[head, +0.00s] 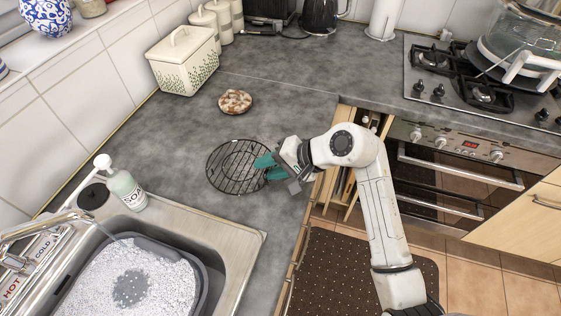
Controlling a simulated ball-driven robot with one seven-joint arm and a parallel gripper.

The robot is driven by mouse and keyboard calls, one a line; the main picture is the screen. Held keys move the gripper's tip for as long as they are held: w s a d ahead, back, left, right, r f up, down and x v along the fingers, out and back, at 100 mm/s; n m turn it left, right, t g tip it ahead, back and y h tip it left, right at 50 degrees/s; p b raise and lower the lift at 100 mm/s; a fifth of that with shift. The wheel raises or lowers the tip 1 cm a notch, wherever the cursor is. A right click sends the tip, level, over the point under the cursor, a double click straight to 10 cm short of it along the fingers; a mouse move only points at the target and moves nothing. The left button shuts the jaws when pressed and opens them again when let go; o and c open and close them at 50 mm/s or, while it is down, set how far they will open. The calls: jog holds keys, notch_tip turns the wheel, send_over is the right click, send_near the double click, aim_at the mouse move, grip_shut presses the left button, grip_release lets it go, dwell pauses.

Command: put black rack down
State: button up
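The black rack (236,168) is a round wire rack over the grey counter, between the sink and the oven. It looks level and lies flat on the counter or very close above it; I cannot tell which. My gripper (268,167), with teal fingers, is at the rack's right edge. The fingers overlap the rim in this view, and the small size hides whether they are clamped on the wire or parted around it.
A soapy sink basin (205,283) and a soap bottle (127,188) are at lower left. A patterned round trivet (235,102) and a cream bin (184,60) stand behind the rack. The hob (465,75) is at right. Counter left of the rack is clear.

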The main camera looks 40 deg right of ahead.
jog(key=b+v, duration=0.1)
jog(key=v, duration=1)
jog(key=shift+s+d+r+b, duration=0.15)
jog(key=shift+s+d+b, duration=0.1)
jog(key=shift+b, duration=0.1)
